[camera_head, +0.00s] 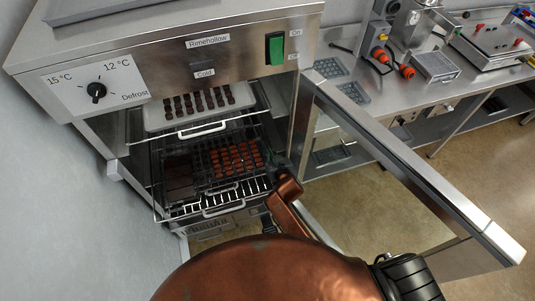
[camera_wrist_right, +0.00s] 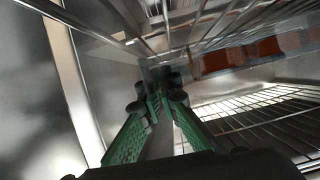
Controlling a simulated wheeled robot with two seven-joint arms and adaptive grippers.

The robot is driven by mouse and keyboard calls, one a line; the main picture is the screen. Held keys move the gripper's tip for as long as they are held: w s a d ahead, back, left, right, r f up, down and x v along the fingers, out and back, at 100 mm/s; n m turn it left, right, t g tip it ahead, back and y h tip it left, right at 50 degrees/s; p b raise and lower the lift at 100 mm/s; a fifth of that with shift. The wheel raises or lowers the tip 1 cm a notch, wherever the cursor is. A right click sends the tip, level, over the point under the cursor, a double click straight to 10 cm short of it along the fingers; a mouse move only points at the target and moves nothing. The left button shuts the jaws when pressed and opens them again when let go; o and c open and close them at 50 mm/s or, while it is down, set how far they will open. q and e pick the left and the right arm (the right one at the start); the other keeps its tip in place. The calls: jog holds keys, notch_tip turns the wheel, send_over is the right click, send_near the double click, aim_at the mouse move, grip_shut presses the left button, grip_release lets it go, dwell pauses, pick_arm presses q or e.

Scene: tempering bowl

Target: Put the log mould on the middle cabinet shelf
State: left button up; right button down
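The cabinet's middle wire shelf (camera_head: 232,188) bears two moulds. One holds rows of small reddish-brown pieces (camera_head: 237,157); a dark brown mould (camera_head: 179,178) with larger sections lies to its left. I cannot tell for sure which is the log mould. My right gripper (camera_head: 281,165) reaches into the cabinet at its right side, mostly hidden by my copper arm. In the right wrist view its green-padded fingers (camera_wrist_right: 160,98) point inward beside the wire racks. A narrow grey strip shows between them; I cannot tell whether it is a held thing or background. My left gripper is out of view.
An upper shelf holds a pale mould with dark pieces (camera_head: 198,100). The open cabinet door (camera_head: 405,165) stands to the right of my arm. A metal side wall (camera_wrist_right: 35,100) is close to my right fingers. A counter with tools (camera_head: 430,80) lies beyond.

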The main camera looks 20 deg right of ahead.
jog(key=shift+f, duration=1.3)
jog(key=c, duration=2.6)
grip_release()
jog(key=shift+f, duration=0.15)
jog(key=o, duration=0.4)
jog(key=shift+o, duration=0.2)
jog(key=shift+r, duration=0.2)
jog(key=v, duration=1.2)
jog(key=shift+p, duration=0.4)
